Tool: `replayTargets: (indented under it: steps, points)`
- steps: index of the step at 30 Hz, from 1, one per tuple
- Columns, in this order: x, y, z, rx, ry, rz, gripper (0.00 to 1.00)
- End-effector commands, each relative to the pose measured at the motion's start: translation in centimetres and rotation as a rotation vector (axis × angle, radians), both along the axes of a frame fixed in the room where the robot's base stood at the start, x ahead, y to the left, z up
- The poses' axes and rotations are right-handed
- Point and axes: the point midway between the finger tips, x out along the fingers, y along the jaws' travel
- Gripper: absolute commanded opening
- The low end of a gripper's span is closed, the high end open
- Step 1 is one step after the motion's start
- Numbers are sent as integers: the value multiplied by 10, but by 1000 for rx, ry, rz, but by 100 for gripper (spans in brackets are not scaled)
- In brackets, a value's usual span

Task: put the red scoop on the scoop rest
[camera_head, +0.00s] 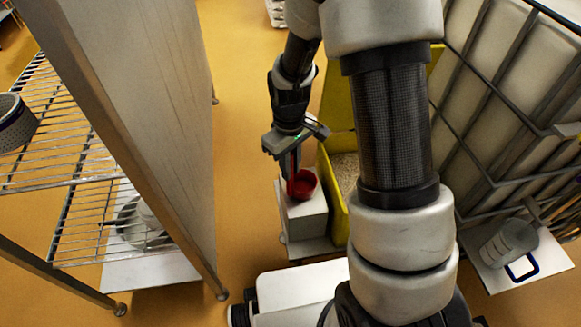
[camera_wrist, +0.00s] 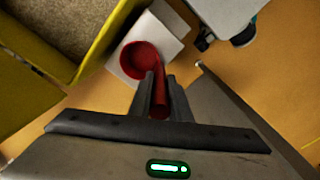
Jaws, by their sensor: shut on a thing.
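The red scoop (camera_head: 302,184) has a round cup and a straight handle. My gripper (camera_head: 293,160) is shut on its handle, and the cup hangs below the fingers. In the wrist view the scoop's cup (camera_wrist: 140,60) shows beyond my fingertips (camera_wrist: 161,85), with the handle between them. A white block (camera_head: 305,215), which may be the scoop rest, stands below the scoop; it also shows in the wrist view (camera_wrist: 168,42). The cup overlaps the block's top in both views. I cannot tell whether it touches the block.
A yellow bin (camera_head: 333,195) with pale grainy contents stands right beside the white block. A wire shelf rack (camera_head: 85,185) with a tall side panel is at left.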

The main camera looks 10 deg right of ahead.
Motion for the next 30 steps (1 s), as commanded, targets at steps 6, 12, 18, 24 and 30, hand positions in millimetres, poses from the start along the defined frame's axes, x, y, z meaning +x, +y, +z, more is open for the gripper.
replayTargets:
  steps: [6,12,18,24,30]
  points:
    - [0,0,-3,0,0,0,22]
    - [0,0,-3,0,0,0,36]
    - [0,0,0,0,0,0,36]
    - [1,0,26,0,-4,0,36]
    - [1,0,71,0,-5,-1,36]
